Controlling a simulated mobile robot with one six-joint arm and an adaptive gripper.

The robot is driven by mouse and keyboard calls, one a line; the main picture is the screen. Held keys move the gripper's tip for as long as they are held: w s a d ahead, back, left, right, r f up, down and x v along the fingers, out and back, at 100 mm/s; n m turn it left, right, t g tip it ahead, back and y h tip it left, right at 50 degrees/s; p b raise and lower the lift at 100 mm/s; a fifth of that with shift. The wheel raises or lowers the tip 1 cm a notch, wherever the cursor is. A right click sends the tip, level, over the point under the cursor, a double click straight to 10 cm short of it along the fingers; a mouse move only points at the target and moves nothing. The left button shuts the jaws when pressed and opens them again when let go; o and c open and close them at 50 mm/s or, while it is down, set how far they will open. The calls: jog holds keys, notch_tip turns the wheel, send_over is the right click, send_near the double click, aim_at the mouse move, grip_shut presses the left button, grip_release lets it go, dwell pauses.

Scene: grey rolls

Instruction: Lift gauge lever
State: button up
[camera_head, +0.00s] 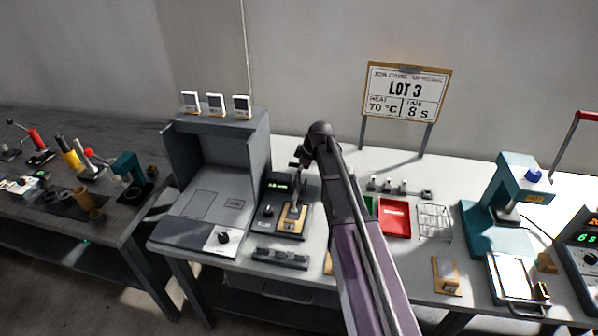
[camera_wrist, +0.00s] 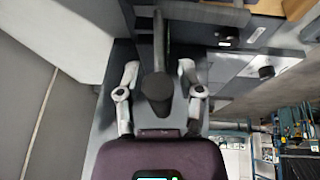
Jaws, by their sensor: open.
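The gauge (camera_head: 270,221) is a dark box with a green display and a knob, standing on the white bench in the head view. A tan block (camera_head: 291,221) sits on its base. My gripper (camera_head: 301,163) is above and behind the gauge, partly covered by my arm. In the wrist view my gripper (camera_wrist: 158,68) is open, its two grey fingers apart. A dark lever with a round end (camera_wrist: 157,88) lies between the fingers, with gaps visible on both sides. I cannot tell its depth relative to the fingertips.
A grey open-fronted booth (camera_head: 215,160) stands close left of the gauge. A small dark fixture (camera_head: 280,258) lies in front. A red tray (camera_head: 395,217), a wire rack (camera_head: 434,222) and a teal press (camera_head: 520,185) are to the right.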

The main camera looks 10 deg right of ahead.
grip_shut()
jog(key=shift+w+a, duration=0.2)
dwell(0.3)
